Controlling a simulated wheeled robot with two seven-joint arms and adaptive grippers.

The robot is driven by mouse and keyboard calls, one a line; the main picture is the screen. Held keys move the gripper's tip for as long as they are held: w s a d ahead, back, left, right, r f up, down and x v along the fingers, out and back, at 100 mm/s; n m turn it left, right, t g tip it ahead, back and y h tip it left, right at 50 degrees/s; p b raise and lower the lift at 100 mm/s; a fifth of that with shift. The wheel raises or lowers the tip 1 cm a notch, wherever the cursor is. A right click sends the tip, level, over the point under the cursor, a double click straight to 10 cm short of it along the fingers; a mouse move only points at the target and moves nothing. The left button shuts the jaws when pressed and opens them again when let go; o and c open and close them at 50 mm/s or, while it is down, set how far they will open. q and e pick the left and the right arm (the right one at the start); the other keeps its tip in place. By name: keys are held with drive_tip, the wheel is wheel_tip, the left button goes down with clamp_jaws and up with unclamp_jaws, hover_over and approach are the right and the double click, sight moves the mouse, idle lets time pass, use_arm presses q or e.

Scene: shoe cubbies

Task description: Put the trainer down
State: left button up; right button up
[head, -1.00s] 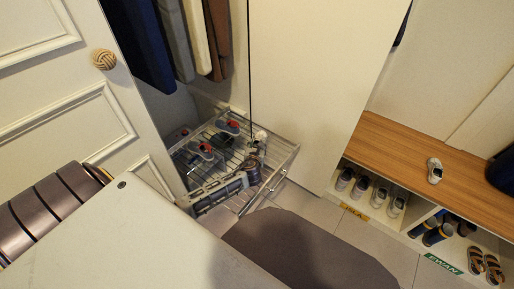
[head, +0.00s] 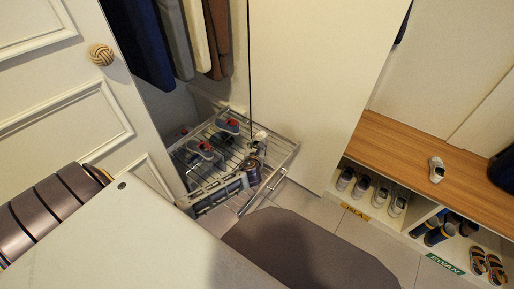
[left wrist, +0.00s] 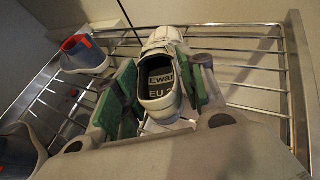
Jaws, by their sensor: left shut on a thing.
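The white trainer (left wrist: 160,75) sits between the green-padded fingers of my left gripper (left wrist: 160,92) in the left wrist view. Its opening faces the camera, and its insole carries a printed name that looks like "Ewan". The gripper is shut on the trainer, over the wire rack (left wrist: 250,105). In the head view my left gripper (head: 257,148) is at the right part of the pulled-out rack (head: 285,160), with the trainer (head: 261,135) small and pale there. I cannot tell whether the sole touches the wires. My right gripper is not in view.
Grey shoes with red linings (head: 228,126) stand on the rack's left and back; one (left wrist: 84,54) is left of the gripper. Clothes hang above. At right, a wooden-topped bench (head: 400,155) bears a similar small shoe (head: 436,169), with labelled cubbies of shoes below.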

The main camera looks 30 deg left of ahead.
use_arm(q)
drive_tip(key=shift+f, duration=0.5)
idle(0.4)
drive_tip(key=o, duration=1.2)
drive_tip(key=shift+v, duration=6)
drive_tip(key=shift+r, duration=0.1)
